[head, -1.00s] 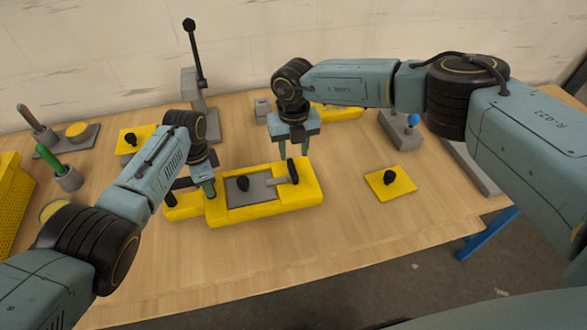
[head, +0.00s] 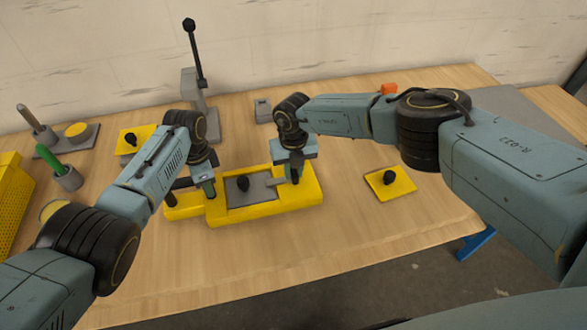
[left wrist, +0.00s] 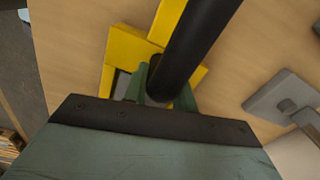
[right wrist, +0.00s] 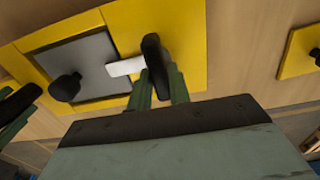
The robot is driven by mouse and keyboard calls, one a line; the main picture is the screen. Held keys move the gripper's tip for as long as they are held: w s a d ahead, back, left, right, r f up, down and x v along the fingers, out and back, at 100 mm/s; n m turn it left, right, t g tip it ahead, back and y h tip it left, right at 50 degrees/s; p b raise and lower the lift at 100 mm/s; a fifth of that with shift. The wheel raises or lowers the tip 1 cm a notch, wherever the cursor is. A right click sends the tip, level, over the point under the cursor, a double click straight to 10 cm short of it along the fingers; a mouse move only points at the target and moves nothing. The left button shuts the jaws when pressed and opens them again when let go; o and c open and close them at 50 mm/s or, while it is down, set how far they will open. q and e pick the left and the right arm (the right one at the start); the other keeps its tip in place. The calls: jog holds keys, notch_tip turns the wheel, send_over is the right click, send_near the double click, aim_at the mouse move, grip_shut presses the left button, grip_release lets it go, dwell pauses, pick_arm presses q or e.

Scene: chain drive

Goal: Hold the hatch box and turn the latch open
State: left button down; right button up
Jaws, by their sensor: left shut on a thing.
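The yellow hatch box (head: 262,213) sits near the table's front, with a grey hatch panel (head: 262,190) carrying a black knob (head: 243,183). My left gripper (head: 207,188) is shut on the box's black handle (left wrist: 197,45) at the left end. The latch is a pale arm (right wrist: 125,67) with an upright black grip (right wrist: 155,55); the arm reaches left over the panel's edge. My right gripper (right wrist: 161,88) is lowered at the latch, its fingers on either side of the black grip, apparently not clamped. In the head view, the right gripper (head: 293,178) mostly hides this grip.
A yellow plate with a black knob (head: 390,183) lies right of the box, and another (head: 137,138) behind left. A grey lever stand (head: 200,90) stands behind. A green-handled peg holder (head: 66,178) and a yellow bin (head: 10,205) are at left. The front table strip is clear.

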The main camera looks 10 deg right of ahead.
grip_shut()
jog(key=shift+m, duration=0.3)
jog(key=m, duration=0.3)
jog(key=shift+a+m, duration=0.1)
jog(key=shift+m, duration=0.3)
jog(key=m, duration=0.4)
jog(key=shift+w+m, duration=0.15)
jog(key=shift+m, duration=0.15)
pick_arm(q)
jog(key=shift+a, duration=0.1)
pick_arm(e)
jog(key=m, duration=0.4)
jog(key=shift+w+a, duration=0.1)
pick_arm(q)
jog(key=shift+a, duration=0.1)
pick_arm(e)
jog(key=shift+w+m, duration=0.1)
jog(key=shift+m, duration=2.4)
